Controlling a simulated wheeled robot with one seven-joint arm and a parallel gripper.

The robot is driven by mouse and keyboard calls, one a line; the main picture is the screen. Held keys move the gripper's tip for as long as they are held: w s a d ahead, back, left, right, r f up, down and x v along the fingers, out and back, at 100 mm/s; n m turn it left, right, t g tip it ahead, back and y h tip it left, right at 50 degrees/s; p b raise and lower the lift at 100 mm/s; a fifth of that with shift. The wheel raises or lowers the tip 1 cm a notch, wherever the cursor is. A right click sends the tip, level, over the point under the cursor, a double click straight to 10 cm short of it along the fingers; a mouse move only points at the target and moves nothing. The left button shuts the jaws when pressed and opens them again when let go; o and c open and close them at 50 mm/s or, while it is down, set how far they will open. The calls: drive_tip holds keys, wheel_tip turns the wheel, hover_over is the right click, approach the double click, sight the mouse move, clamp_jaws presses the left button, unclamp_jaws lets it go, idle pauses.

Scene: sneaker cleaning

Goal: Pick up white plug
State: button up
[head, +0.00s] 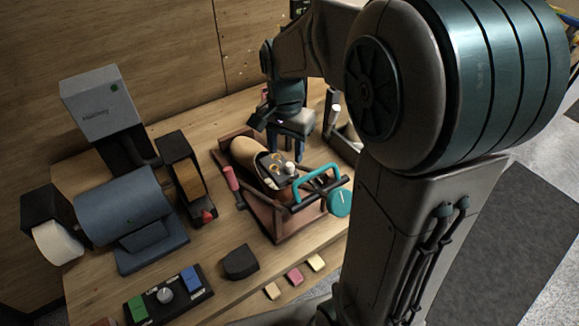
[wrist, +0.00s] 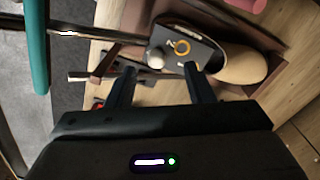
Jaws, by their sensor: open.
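The white plug (head: 290,168) is a small rounded knob on a dark plate (head: 268,163) with orange rings, which lies over the tan shoe form (head: 245,152). In the wrist view the white plug (wrist: 156,58) stands just beyond and between the tips of my two dark fingers. My gripper (head: 286,152) is open and empty, above and behind the plug in the head view. The fingers (wrist: 160,72) show spread apart in the wrist view, with nothing between them. I cannot tell the exact height gap to the plug.
The form sits in a brown wooden cradle (head: 275,232) with a teal-handled clamp (head: 318,182) close to the plug's right. A blue drum machine (head: 125,207) stands left.

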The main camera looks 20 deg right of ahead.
sight(289, 164)
drive_tip(key=f, duration=0.5)
drive_tip(key=shift+d+p, duration=0.35)
drive_tip(key=shift+d, duration=0.05)
drive_tip(key=c, duration=1)
drive_tip(key=shift+c, duration=0.2)
drive_tip(key=shift+r, duration=0.1)
